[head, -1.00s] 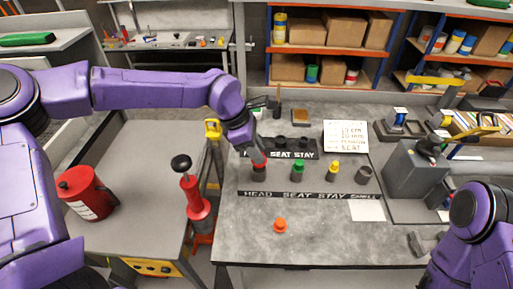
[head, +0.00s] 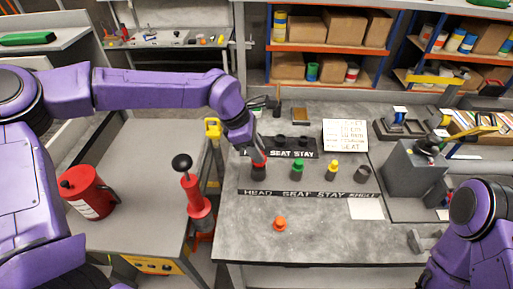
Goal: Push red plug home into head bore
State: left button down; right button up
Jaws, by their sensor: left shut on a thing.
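My left gripper (head: 257,154) is shut on the red plug (head: 259,161), reaching down from the upper left. The red plug is at the top of the leftmost dark cylinder (head: 259,175), above the HEAD end of the front label strip (head: 300,193). The gripper partly hides the plug, and I cannot tell how deep it sits in the bore. To the right, a green plug (head: 298,164) and a yellow plug (head: 332,165) top two more cylinders. The rightmost cylinder (head: 362,173) has no coloured plug. My right gripper is not visible; only purple links of that arm show at lower right.
An orange knob-like piece (head: 279,224) stands on the front of the grey bench (head: 320,245). A grey machine block (head: 412,168) stands right. A white card (head: 365,209) lies near the strip. A red pump-like tool (head: 199,208) stands left of the bench.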

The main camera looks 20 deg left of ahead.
pick_arm(q)
jog(key=shift+r, duration=0.1)
dwell(0.5)
jog(key=shift+p, duration=0.3)
jog(key=shift+s+f+b, duration=0.1)
jog(key=shift+f+b, duration=0.5)
jog(key=shift+f, duration=0.85)
jog(key=c, duration=0.8)
grip_release()
jog(key=b+v, duration=0.1)
jog(key=v, duration=0.9)
jog(key=shift+a+r+b, duration=0.1)
jog(key=shift+r+b, duration=0.15)
jog(key=shift+b, duration=0.15)
